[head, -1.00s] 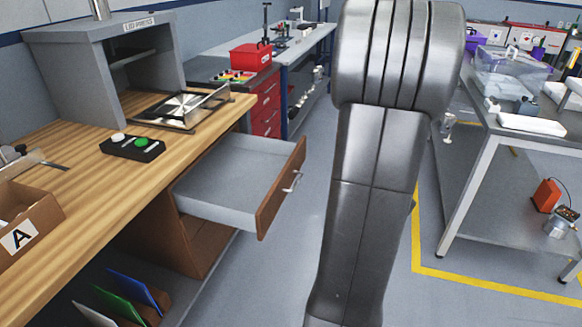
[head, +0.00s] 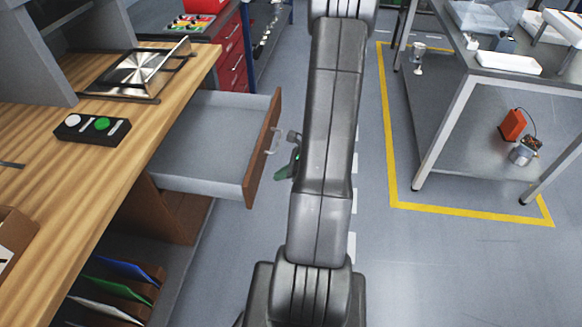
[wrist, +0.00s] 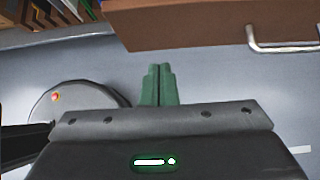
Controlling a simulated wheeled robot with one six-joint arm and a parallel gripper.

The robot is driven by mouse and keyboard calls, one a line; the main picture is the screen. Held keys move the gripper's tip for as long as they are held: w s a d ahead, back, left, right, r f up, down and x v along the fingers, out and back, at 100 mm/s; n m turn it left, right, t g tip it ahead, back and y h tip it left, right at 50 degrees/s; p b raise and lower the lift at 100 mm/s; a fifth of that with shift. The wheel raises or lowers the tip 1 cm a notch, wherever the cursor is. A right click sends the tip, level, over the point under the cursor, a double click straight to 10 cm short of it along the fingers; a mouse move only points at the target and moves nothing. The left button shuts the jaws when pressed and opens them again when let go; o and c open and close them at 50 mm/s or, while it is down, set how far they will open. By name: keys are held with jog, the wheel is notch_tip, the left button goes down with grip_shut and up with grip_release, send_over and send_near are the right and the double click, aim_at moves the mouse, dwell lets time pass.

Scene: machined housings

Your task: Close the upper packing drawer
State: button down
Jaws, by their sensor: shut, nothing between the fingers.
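The upper packing drawer (head: 215,135) stands pulled out from under the wooden bench in the head view. It is grey inside, looks empty, and has a brown wooden front (head: 263,150) with a metal handle. In the wrist view the drawer front (wrist: 190,22) crosses the top, and its handle (wrist: 283,40) is at the upper right. My gripper (wrist: 159,75) shows green fingers pressed together with nothing between them. The fingertips are just short of the drawer front, left of the handle in the wrist view; I cannot tell whether they touch. In the head view my arm mostly hides the gripper.
The wooden bench (head: 120,165) carries a black box with a green button (head: 92,128) and a metal fixture (head: 140,70). Folders (head: 125,285) stand in a low shelf under it. A steel table (head: 470,110) is at the right. Floor right of my arm is clear.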

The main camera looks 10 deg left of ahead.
aim_at(254, 180)
jog(key=a, duration=0.2)
jog(key=a+f, duration=0.1)
jog(key=a, duration=0.1)
jog(key=a+f, duration=0.1)
jog(key=a, duration=0.1)
jog(key=shift+w+p, duration=0.1)
jog(key=shift+p, duration=0.2)
jog(key=a, duration=1)
jog(key=a+p, duration=0.1)
jog(key=a, duration=1)
jog(key=w+a, duration=0.1)
jog(key=a, duration=0.9)
jog(key=shift+a+r+p, duration=0.1)
jog(key=shift+a+p, duration=0.1)
jog(key=shift+p, duration=0.15)
jog(key=shift+a+r, duration=0.1)
jog(key=shift+a, duration=0.15)
jog(key=shift+w, duration=0.1)
